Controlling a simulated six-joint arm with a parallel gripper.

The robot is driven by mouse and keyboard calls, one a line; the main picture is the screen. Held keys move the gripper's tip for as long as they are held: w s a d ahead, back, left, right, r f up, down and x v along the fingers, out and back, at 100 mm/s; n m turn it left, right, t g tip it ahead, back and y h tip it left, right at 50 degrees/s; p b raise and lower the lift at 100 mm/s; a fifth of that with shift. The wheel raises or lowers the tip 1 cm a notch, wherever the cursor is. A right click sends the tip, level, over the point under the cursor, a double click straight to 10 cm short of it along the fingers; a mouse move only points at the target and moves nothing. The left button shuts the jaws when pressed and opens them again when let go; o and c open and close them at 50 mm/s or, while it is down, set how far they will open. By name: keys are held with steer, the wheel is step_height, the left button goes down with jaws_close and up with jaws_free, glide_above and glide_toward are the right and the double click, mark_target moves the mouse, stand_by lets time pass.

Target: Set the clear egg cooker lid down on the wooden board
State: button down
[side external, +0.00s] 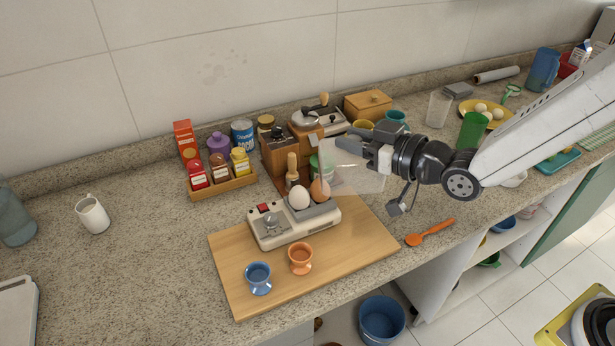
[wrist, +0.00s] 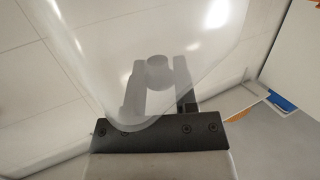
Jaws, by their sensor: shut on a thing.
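My gripper (side external: 372,158) is shut on the clear egg cooker lid (side external: 345,172) and holds it tilted in the air. In the side view the lid is above the back right of the wooden board (side external: 362,238), apart from it. In the wrist view the see-through lid (wrist: 190,50) fills much of the picture, and the gripper fingers (wrist: 158,85) show through it around its knob. The white egg cooker (side external: 290,224) stands on the board with a white egg (side external: 298,197) and a brown egg (side external: 320,190) on top.
A blue egg cup (side external: 258,278) and an orange egg cup (side external: 300,259) stand on the board's front. The board's right part is clear. Spice jars (side external: 220,170) and a wooden grinder (side external: 280,155) stand behind. An orange spoon (side external: 430,233) lies right of the board.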

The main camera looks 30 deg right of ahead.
steer(key=shift+w+f+m+t+h, duration=0.2)
steer(key=shift+f+m+h, duration=0.15)
steer(key=shift+h, duration=0.2)
steer(key=shift+w+f+m+t+h, duration=0.2)
steer(key=shift+m+h, duration=0.25)
steer(key=shift+h, duration=0.1)
steer(key=shift+w+d+f+m+h, duration=0.1)
steer(key=shift+f+m+h, duration=0.35)
steer(key=shift+h, duration=0.35)
steer(key=s+d+f+m+h, duration=0.2)
steer(key=s+f+m+h, duration=0.2)
steer(key=h, duration=0.5)
steer(key=shift+f+m, duration=1.35)
steer(key=shift+f, duration=0.1)
steer(key=shift+d, duration=0.1)
steer(key=shift+f, duration=2.2)
steer(key=shift+f, duration=1.8)
